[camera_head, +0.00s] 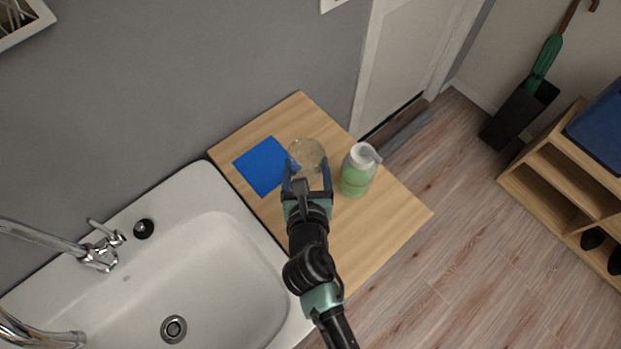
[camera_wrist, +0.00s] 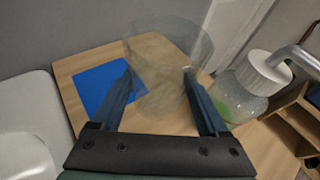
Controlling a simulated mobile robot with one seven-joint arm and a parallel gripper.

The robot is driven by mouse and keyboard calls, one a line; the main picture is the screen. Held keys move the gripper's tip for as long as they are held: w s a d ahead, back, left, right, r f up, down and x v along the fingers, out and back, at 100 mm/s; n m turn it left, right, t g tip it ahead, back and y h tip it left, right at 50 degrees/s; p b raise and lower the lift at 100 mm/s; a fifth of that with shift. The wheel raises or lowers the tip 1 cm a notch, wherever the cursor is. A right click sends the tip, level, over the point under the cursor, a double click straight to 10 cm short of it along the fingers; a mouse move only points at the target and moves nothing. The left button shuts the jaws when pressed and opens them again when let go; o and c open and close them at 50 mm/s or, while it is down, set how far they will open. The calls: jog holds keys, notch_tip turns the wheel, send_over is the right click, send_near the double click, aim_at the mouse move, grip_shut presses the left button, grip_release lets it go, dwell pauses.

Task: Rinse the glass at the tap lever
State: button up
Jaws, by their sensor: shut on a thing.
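A clear glass (camera_head: 307,155) stands between the fingers of my gripper (camera_head: 307,180) over the wooden counter. In the wrist view the glass (camera_wrist: 168,65) is upright, with a finger of my gripper (camera_wrist: 160,95) on each side of it. My gripper is shut on the glass. I cannot tell whether its base touches the counter. The tap (camera_head: 98,256) with its small lever (camera_head: 100,229) is at the left, on the rim of the white sink (camera_head: 215,270). The tap does not show in the wrist view.
A green soap bottle with a white pump (camera_head: 357,172) stands close to the right of the glass; it also shows in the wrist view (camera_wrist: 245,90). A blue cloth or mat (camera_head: 262,167) lies left of the glass on the wooden counter (camera_head: 385,220). The sink basin is empty.

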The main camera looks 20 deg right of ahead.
notch_tip(320, 180, down, 6)
jog(key=shift+f+b, duration=0.25)
jog(key=shift+b, duration=0.8)
jog(key=shift+f, duration=0.1)
